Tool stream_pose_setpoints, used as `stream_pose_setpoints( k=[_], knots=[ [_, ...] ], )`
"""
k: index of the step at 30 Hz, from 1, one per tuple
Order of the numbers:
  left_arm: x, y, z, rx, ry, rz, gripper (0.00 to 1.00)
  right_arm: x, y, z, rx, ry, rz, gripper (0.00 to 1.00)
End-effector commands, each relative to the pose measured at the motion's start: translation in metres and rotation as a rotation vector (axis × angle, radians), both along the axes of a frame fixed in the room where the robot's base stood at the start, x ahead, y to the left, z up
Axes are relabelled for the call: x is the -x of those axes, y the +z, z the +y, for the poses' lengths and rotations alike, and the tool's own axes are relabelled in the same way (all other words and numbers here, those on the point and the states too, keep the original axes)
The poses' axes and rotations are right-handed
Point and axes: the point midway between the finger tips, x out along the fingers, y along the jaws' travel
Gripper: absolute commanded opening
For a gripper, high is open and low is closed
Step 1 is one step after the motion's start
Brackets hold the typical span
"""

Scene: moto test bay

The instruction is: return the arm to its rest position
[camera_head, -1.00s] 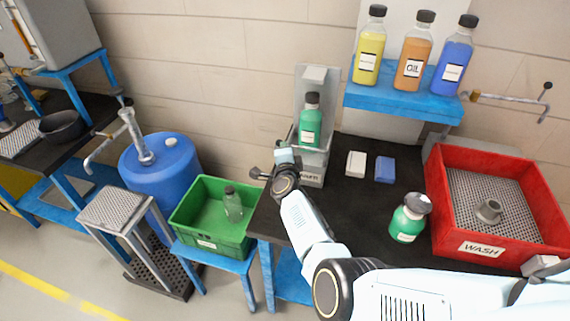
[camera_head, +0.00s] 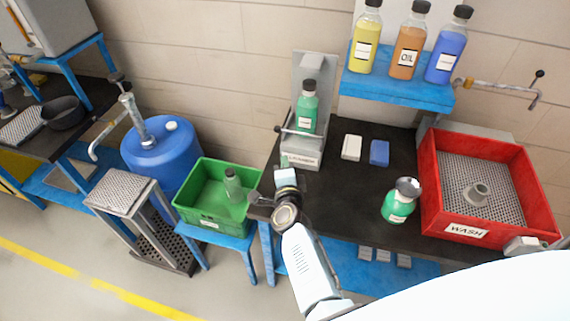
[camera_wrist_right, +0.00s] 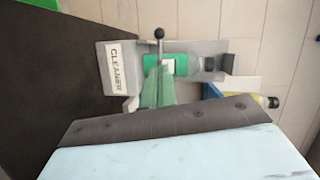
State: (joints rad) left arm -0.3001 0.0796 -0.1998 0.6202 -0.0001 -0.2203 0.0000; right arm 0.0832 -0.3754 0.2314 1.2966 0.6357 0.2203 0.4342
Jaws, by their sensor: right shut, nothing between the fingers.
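My right arm comes in from the lower right of the head view. Its gripper (camera_head: 284,161) is at the table's left front, just in front of the grey cleaner dispenser (camera_head: 302,152). The gripper is shut and empty. In the right wrist view its greenish fingers (camera_wrist_right: 158,88) point toward the dispenser (camera_wrist_right: 120,66), whose ball-ended lever (camera_wrist_right: 159,34) shows beyond them. A green bottle (camera_head: 307,108) stands upright in the dispenser, apart from the gripper. My left gripper is not in view.
A green bottle (camera_head: 397,204) and a red wash tray (camera_head: 470,233) stand on the black table (camera_head: 340,190). A green crate (camera_head: 208,217) with a bottle stands at the left on a blue stand. A blue shelf (camera_head: 395,88) holds three bottles. White and blue blocks lie near the dispenser.

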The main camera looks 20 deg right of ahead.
Motion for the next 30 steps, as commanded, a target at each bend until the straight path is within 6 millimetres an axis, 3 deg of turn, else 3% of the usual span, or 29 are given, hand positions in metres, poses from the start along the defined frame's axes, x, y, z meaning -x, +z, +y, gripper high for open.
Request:
stream_pose_setpoints(
  k=[15, 20, 26, 30],
  knots=[
    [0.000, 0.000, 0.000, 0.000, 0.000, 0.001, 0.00, 0.000, 0.000, 0.000, 0.004, 0.004, 0.001, 0.00],
    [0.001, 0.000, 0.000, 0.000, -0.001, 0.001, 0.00, 0.007, 0.003, -0.003, 0.092, 0.103, 0.039, 0.00],
    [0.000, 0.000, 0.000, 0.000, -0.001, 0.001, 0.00, 0.047, 0.006, 0.004, 0.390, 0.429, 0.208, 0.00],
    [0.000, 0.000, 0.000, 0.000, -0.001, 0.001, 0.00, 0.096, 0.001, 0.011, 0.617, 0.670, 0.379, 0.00]
  ],
)
